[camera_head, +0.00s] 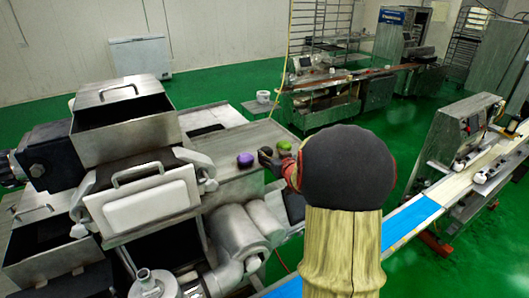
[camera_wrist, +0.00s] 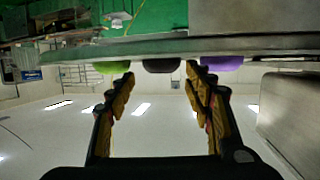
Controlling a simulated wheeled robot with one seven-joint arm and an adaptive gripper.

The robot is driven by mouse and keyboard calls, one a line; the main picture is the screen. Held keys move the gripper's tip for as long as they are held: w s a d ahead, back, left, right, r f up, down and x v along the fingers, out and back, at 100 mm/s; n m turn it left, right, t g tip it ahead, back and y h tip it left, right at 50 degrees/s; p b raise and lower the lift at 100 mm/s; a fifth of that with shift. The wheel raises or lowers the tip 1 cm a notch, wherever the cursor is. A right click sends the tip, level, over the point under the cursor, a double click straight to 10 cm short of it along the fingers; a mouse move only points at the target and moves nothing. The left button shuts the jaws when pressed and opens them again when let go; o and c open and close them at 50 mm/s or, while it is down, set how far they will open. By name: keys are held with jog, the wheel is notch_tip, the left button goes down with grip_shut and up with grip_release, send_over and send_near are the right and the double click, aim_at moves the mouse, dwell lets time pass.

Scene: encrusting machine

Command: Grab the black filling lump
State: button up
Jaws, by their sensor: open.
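The black filling lump (camera_wrist: 161,65) shows in the wrist view, where the scene appears upside down. It sits at the edge of a metal surface, between a green lump (camera_wrist: 113,67) and a purple lump (camera_wrist: 222,63). My gripper (camera_wrist: 160,74) is open and empty, its two fingers spread to either side of the black lump in the picture. I cannot tell how far the lump is from the fingertips. In the head view my gripper (camera_head: 275,160) is at the metal table between the purple and green lumps; its dark fingers and the black lump are hard to tell apart there.
The lumps rest on a metal table (camera_head: 225,178) beside the encrusting machine (camera_head: 135,140). A large metal body rises left of the table in the head view. A blue and cream conveyor (camera_head: 412,215) runs on the right. Green floor lies open behind.

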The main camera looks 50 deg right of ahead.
aim_at(267, 152)
jog(key=x, duration=0.2)
jog(key=p+x, duration=0.1)
jog(key=x, duration=0.1)
jog(key=shift+w+f, duration=0.2)
jog(key=shift+f, duration=0.1)
jog(key=shift+c, duration=0.2)
jog(key=c, duration=0.7)
jog(key=shift+c, duration=0.8)
